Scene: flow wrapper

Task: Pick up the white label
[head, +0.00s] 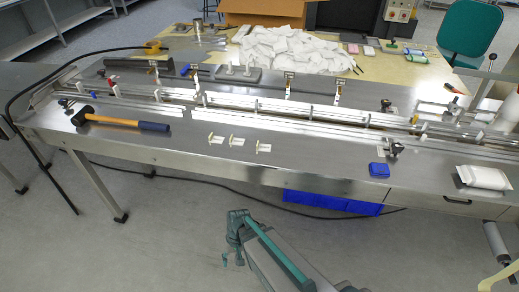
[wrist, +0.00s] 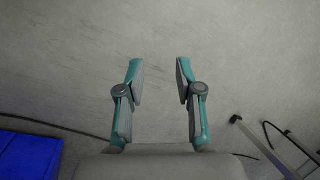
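I cannot pick out with certainty which thing is the white label. Small cream-white pieces (head: 236,141) stand in a row on the steel table's front deck in the head view. Small pale tags (head: 289,75) also sit atop posts along the conveyor. My gripper (wrist: 160,75) is open and empty over bare grey floor in the wrist view. In the head view my gripper (head: 236,240) is low in front of the table, below its front edge and well apart from these pieces.
A hammer (head: 125,122) lies left on the steel table (head: 330,162). White packets (head: 285,48) are heaped behind. A blue crate (head: 330,203) is under the table; it also shows in the wrist view (wrist: 28,155).

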